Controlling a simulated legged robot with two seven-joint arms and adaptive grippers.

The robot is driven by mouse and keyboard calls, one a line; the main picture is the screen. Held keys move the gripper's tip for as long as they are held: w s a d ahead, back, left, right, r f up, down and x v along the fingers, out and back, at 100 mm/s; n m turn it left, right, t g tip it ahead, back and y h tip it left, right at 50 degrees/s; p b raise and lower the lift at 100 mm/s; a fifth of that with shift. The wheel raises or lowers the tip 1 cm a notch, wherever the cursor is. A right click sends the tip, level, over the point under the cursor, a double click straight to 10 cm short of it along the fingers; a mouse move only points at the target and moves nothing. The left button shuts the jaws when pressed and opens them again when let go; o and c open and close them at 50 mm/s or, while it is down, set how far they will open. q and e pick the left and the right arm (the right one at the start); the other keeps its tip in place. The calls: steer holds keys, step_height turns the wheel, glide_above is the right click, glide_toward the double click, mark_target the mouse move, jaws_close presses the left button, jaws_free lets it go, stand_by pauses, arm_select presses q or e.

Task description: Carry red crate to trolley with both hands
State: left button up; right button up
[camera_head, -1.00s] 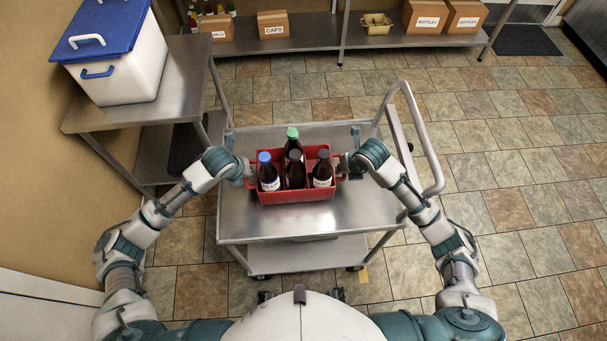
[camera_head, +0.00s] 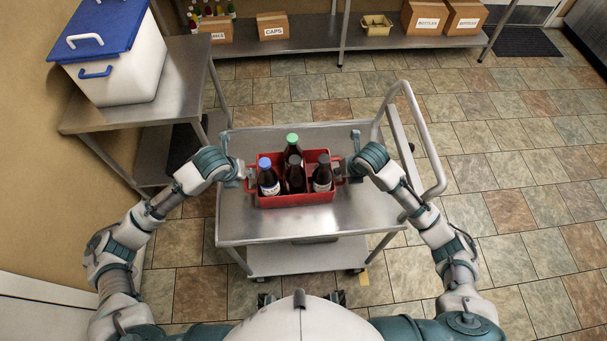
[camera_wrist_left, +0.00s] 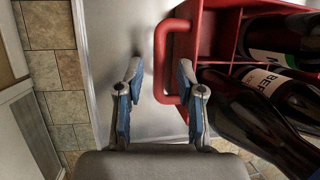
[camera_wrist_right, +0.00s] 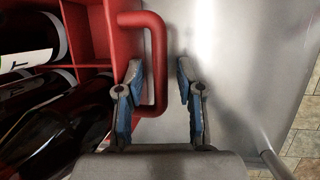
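The red crate (camera_head: 298,200) sits on the top shelf of the metal trolley (camera_head: 360,213), toward its far side. It holds several dark bottles, among them one with a blue cap (camera_head: 264,163) and one with a green cap (camera_head: 292,138). My left gripper (camera_wrist_left: 160,88) is open, with its fingers on either side of the crate's left handle (camera_wrist_left: 160,62). My right gripper (camera_wrist_right: 158,88) is open, with its fingers on either side of the right handle (camera_wrist_right: 157,65). Both handle bars show a gap to at least one finger. The crate's underside is hidden.
A steel table (camera_head: 183,75) with a blue-lidded white cooler (camera_head: 120,65) stands at the left. A low shelf (camera_head: 340,38) with cardboard boxes runs along the back. The trolley's push handle (camera_head: 425,130) rises at its right. Tiled floor to the right is clear.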

arm_select(q)
steer(key=v, duration=0.4)
steer(key=shift+a, duration=0.1)
arm_select(e)
steer(key=v, duration=1.2)
arm_select(q)
steer(key=shift+s, duration=0.15)
arm_select(e)
steer(key=shift+f, duration=0.15)
